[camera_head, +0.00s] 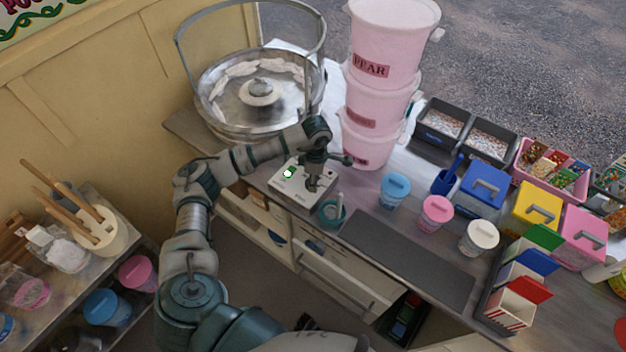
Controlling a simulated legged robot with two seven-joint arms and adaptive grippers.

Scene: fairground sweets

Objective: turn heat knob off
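A small white control box (290,185) stands on the counter in front of the cotton candy machine (231,112). A green light (289,173) shows on its top face. My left gripper (313,186) points down over the right part of the box, its tips at or just above the top face. The heat knob is not clearly visible; the gripper hides that part of the box. I cannot tell whether the fingers touch or close on a knob. My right gripper is not in view.
Stacked pink buckets (372,95) stand behind the gripper. A teal cup (332,211) sits close to its right. Lidded tubs (395,190) and coloured boxes fill the counter's right side. A dark mat (408,259) lies bare in front. A side shelf with sticks (97,228) is at left.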

